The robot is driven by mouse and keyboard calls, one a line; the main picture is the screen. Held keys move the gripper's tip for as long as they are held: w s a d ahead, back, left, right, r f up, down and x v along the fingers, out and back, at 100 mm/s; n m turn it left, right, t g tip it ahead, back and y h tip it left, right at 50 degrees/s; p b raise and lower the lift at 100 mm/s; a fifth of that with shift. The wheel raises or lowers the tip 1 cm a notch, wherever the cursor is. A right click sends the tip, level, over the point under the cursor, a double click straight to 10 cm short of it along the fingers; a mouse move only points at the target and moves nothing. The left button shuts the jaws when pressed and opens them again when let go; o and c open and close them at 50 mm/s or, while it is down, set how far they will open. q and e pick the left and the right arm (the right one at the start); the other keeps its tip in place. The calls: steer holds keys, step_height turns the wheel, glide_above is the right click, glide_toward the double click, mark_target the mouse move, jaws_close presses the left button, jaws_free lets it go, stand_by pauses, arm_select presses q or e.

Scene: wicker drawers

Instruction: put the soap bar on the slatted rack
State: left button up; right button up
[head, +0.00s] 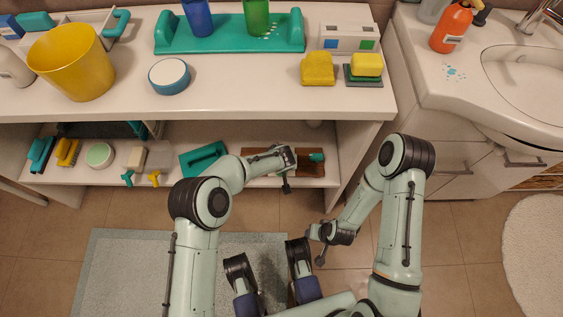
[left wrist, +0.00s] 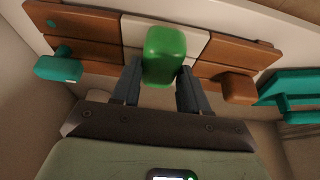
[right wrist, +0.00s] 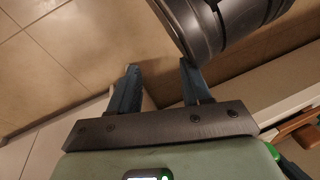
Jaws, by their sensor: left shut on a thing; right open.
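The green soap bar (left wrist: 165,55) is between the fingers of my left gripper (left wrist: 155,85), which is shut on it. In the left wrist view, the bar overlaps the pale middle section of a long brown board (left wrist: 235,50), which seems to be the slatted rack. The board (head: 312,169) lies on the lower shelf in the head view, partly hidden by my left gripper (head: 286,178). I cannot tell if the bar touches the board. My right gripper (right wrist: 155,85) is open and empty, low in front of the shelf unit.
A teal block (left wrist: 58,68) and a brown block (left wrist: 238,88) are at the board's two ends. A teal tray (head: 203,158) is left of the board. The upper shelf (head: 230,97) overhangs the lower one.

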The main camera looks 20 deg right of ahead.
arm_select(q)
steer(key=o, duration=1.1)
arm_select(e)
steer(key=shift+s+f, duration=0.15)
arm_select(q)
steer(key=shift+r, duration=0.1)
steer(key=p+v, duration=0.1)
steer(key=v, duration=0.3)
steer(key=shift+r, duration=0.35)
steer(key=p+v, duration=0.2)
steer(key=v, duration=0.5)
steer(key=shift+s+r, duration=0.15)
steer(key=shift+s, duration=0.05)
arm_select(e)
steer(key=shift+y, duration=0.3)
steer(key=r, duration=0.1)
steer(key=a+r, duration=0.1)
steer(key=r, duration=0.2)
steer(key=shift+a+r, duration=0.15)
steer(key=shift+a, duration=0.2)
